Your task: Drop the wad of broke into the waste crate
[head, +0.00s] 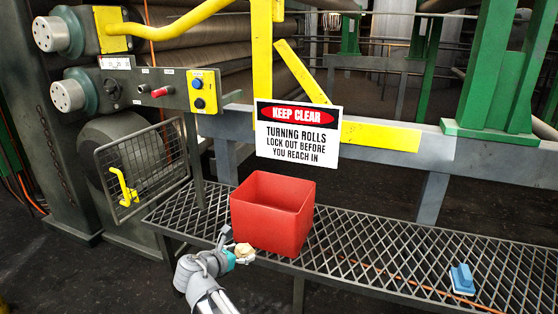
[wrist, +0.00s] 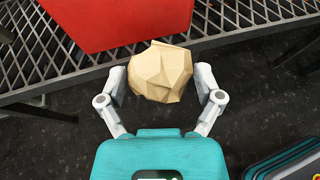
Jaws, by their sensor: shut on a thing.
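The wad of broke (wrist: 160,72) is a tan, crumpled, faceted lump. My gripper (wrist: 162,84) is shut on it, with one finger on each side, in the wrist view. In the head view my gripper (head: 236,250) and the wad (head: 244,250) are small, at the front edge of the grating, just below and left of the crate. The waste crate (head: 262,222) is a red open box standing on the grating. Its red wall also shows at the top of the wrist view (wrist: 120,22). The wad is outside the crate.
The crate stands on a metal grating shelf (head: 365,247). A blue block-like thing (head: 461,280) lies on it at the right. A warning sign (head: 298,133) hangs behind the crate. A wire guard (head: 143,168) and control panel (head: 160,88) are at the left, before large rolls.

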